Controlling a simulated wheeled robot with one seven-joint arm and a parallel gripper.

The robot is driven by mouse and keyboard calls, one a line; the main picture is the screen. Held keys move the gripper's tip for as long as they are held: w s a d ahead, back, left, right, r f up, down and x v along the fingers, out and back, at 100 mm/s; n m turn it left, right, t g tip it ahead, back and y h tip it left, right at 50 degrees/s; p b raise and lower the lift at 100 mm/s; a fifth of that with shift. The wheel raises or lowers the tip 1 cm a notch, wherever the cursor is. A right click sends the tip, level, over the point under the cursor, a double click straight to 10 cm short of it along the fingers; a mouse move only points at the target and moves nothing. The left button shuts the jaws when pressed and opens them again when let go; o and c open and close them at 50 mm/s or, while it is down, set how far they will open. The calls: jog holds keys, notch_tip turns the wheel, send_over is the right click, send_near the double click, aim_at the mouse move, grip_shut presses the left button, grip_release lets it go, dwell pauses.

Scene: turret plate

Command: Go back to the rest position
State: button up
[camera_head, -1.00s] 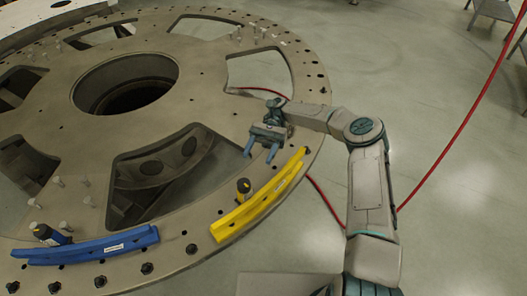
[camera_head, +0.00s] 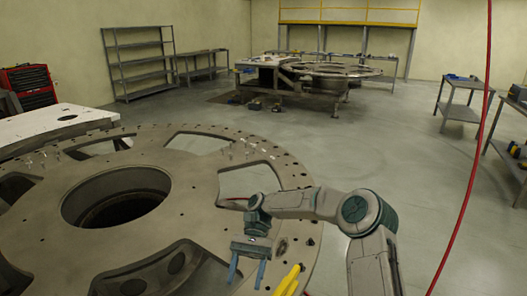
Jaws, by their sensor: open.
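My gripper (camera_head: 247,272) hangs over the right part of the round turret plate (camera_head: 200,203), with its two blue fingers apart and nothing between them. My arm reaches in from the lower right, bent at the elbow. The end of a yellow part (camera_head: 288,280) shows at the bottom edge, just right of my gripper. The rest of that part is out of view.
The plate has large cut-outs and a round central hole (camera_head: 115,197). A red cable (camera_head: 473,160) hangs at the right. Shelves (camera_head: 140,62), a red tool cabinet (camera_head: 28,85) and a second round plate (camera_head: 330,69) stand farther back. Grey floor is open behind the plate.

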jog(key=s+d+r+n+t+h+b, duration=0.1)
jog(key=s+d+r+t, duration=0.4)
jog(key=s+d+t, duration=0.3)
jog(key=s+d+r+n+t+h+b, duration=0.1)
jog(key=s+d+r+t+h+b, duration=0.1)
jog(key=s+d+r+t, duration=0.4)
jog(key=s+d+t, duration=0.2)
jog(key=s+d, duration=0.1)
jog(key=d, duration=0.2)
jog(key=shift+d+n+t, duration=0.35)
jog(key=shift+n+t, duration=0.05)
